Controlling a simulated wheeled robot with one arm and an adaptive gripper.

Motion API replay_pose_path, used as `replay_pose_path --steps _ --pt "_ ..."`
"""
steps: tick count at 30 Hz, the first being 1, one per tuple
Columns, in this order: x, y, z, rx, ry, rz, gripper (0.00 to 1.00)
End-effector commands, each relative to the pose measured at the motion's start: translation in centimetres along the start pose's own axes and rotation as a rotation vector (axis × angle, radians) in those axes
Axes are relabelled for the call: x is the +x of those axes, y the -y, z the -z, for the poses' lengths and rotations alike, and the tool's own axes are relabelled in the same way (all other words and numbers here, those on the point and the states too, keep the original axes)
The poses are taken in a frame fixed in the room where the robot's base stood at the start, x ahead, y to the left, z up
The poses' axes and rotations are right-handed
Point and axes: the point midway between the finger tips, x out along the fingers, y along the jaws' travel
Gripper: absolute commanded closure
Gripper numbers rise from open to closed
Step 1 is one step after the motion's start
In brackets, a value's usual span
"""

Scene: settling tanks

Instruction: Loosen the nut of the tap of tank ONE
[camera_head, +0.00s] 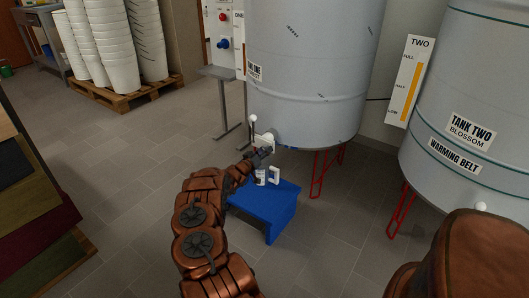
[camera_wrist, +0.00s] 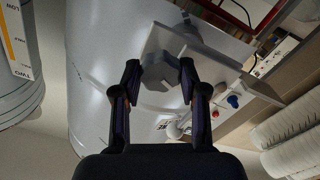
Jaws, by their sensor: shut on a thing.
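Tank ONE (camera_head: 305,80) is the big pale grey tank at the middle top of the head view. Its tap (camera_head: 265,138) sits low on the tank's front left, with a white-knobbed lever (camera_head: 253,118) standing up. My gripper (camera_head: 262,153) is at the tap. In the wrist view, my gripper (camera_wrist: 159,72) has its two fingers on either side of the grey faceted nut (camera_wrist: 158,78) and is shut on it. The nut is too small and covered to make out in the head view.
A blue stool (camera_head: 283,215) stands below the tap, with a white handled container (camera_head: 274,173) on it. Tank TWO (camera_head: 470,95) is on the right, and red legs (camera_head: 318,176) stand under tank ONE. Stacked white buckets (camera_head: 105,45) stand on a pallet at back left.

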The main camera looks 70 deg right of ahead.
Motion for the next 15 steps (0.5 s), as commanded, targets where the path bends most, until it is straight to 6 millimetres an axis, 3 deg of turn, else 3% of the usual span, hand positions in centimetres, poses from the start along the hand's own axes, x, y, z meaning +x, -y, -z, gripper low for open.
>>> replay_pose_path --steps 15 --pt "0.07 -0.13 -0.23 -0.364 0.004 -0.001 0.92"
